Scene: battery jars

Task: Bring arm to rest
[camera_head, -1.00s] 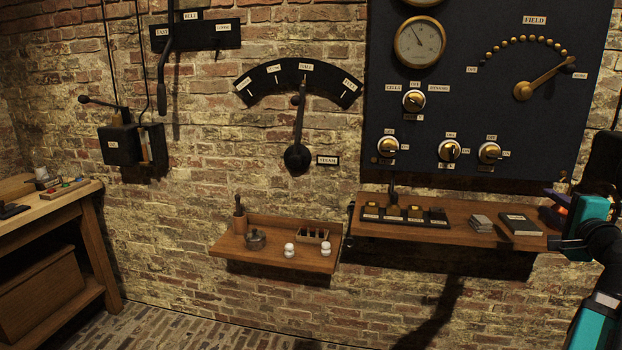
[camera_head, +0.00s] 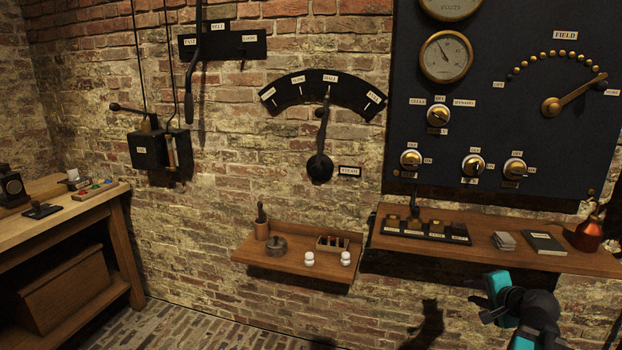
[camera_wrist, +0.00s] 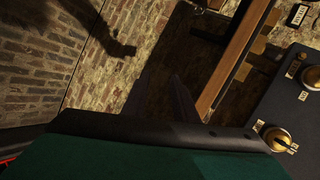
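My arm shows at the lower right of the head view, in teal and black, with my gripper (camera_head: 484,308) at its left side, in front of the brick wall and below the right shelf (camera_head: 585,262). The gripper looks small and dark there, and I see nothing held in it.
The right shelf holds a black tray (camera_head: 425,231), a dark book (camera_head: 543,243) and a copper oil can (camera_head: 588,234). The dark panel (camera_head: 500,110) with knobs hangs above. A smaller shelf (camera_head: 300,262) is to the left, and a wooden workbench (camera_head: 100,207) at far left. Wall below the shelves is bare.

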